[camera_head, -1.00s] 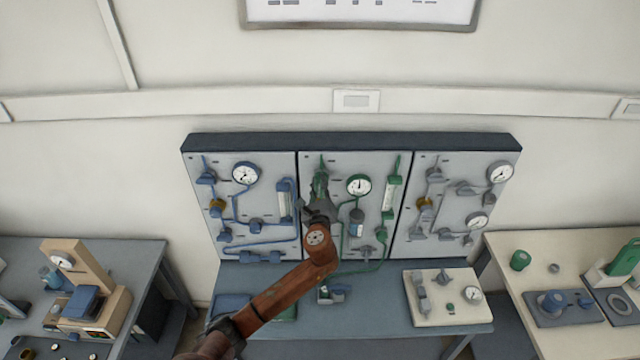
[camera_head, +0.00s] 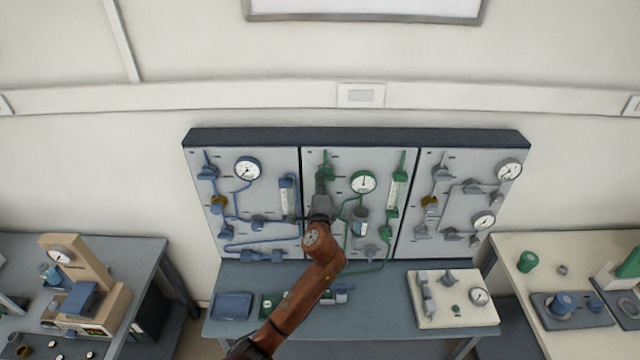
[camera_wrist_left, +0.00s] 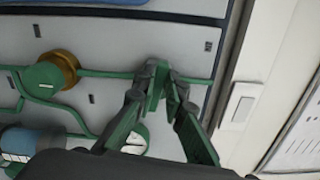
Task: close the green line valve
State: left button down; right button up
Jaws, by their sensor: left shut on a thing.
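The green line runs over the middle wall panel (camera_head: 340,160) in the head view. My left gripper (camera_head: 322,178) reaches up to the upper left of this panel, in front of the green line. In the left wrist view its fingers (camera_wrist_left: 160,82) are shut on a small green valve handle (camera_wrist_left: 154,98) on the green pipe (camera_wrist_left: 110,74). The fingers cover part of the handle, so its exact angle is hard to tell. A green knob with a brass ring (camera_wrist_left: 55,72) sits further along the same pipe. My right gripper is not in view.
A dial gauge (camera_head: 363,182) and a green flow tube (camera_head: 396,190) sit right of my gripper. The blue-line panel (camera_head: 270,215) and grey-line panel (camera_head: 460,165) flank it. Below, a bench (camera_head: 380,318) carries a pale valve board (camera_head: 453,312).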

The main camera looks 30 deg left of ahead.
pick_arm(q)
jog(key=shift+f+n+b, duration=0.25)
jog(key=shift+n+b, duration=0.05)
jog(key=shift+n, duration=0.9)
jog(key=c, duration=2)
grip_release()
jog(key=v, duration=1.2)
